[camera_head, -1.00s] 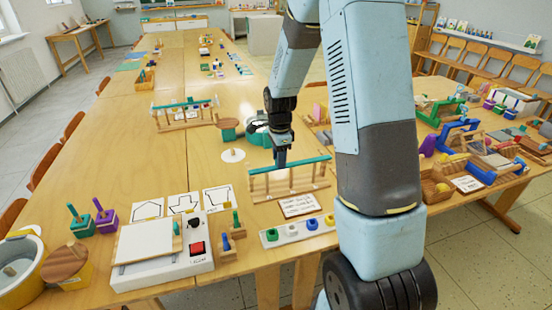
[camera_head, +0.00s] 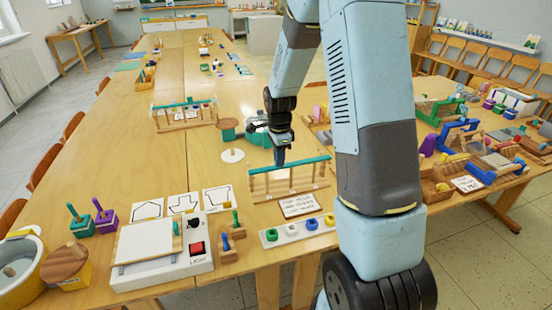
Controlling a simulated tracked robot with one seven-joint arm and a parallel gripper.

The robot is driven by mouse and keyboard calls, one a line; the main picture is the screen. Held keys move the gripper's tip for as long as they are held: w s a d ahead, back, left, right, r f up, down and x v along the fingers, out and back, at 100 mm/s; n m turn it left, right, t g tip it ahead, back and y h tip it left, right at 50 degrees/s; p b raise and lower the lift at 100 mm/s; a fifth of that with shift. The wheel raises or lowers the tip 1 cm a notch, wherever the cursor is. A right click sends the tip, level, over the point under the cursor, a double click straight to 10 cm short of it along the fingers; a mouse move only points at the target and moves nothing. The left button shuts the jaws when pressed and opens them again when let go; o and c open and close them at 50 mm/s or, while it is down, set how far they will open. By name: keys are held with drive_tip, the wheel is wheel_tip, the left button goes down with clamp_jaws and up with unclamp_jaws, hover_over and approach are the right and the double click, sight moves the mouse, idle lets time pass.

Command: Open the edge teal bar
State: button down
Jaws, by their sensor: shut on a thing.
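A teal bar (camera_head: 305,163) lies along the top of a small wooden rack with upright posts (camera_head: 290,184) near the table's front edge. My gripper (camera_head: 280,163) points down at the left half of this bar and is shut on it. The fingertips are small and partly hidden by the gripper's own body. A second, similar rack with a teal bar (camera_head: 182,103) stands farther back on the same table, apart from my gripper.
A printed card (camera_head: 299,205) and a white strip with coloured knobs (camera_head: 297,231) lie in front of the rack. A white light box (camera_head: 160,252) stands to the left. A round white disc (camera_head: 232,155) is behind. Bare table (camera_head: 110,165) lies at the left.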

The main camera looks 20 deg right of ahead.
drive_tip(key=w, duration=0.6)
drive_tip(key=c, duration=1.2)
unclamp_jaws()
drive_tip(key=shift+o, duration=0.2)
drive_tip(key=shift+r, duration=0.15)
wheel_tip(320, 180, up, 13)
drive_tip(key=shift+r, duration=0.2)
